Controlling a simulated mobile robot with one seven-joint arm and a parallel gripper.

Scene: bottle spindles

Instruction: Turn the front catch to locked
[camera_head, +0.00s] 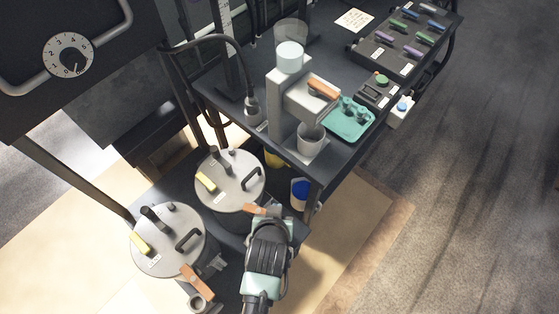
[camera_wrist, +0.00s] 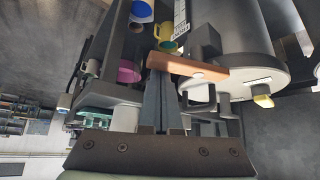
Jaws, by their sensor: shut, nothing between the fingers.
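Two round pots with pale lids stand on the lower shelf in the head view, one farther back (camera_head: 232,188) and one nearer (camera_head: 165,248). An orange-brown catch handle (camera_head: 255,209) sits at the rim of the farther pot. Another catch handle (camera_head: 197,282) slants down at the side of the nearer pot. My gripper (camera_head: 268,218) is at the farther pot's handle. In the wrist view, my shut fingers (camera_wrist: 161,82) reach up to an orange-brown handle (camera_wrist: 190,68), which lies across just beyond their tips. I cannot tell whether they touch. Nothing is between the fingers.
A dark table (camera_head: 225,85) carries a grey dispenser (camera_head: 284,110), a teal tray (camera_head: 349,125) and a rack of coloured pieces (camera_head: 375,58). A blue-and-white container (camera_head: 300,192) is close beyond my gripper. Open floor (camera_head: 480,220) lies to the right.

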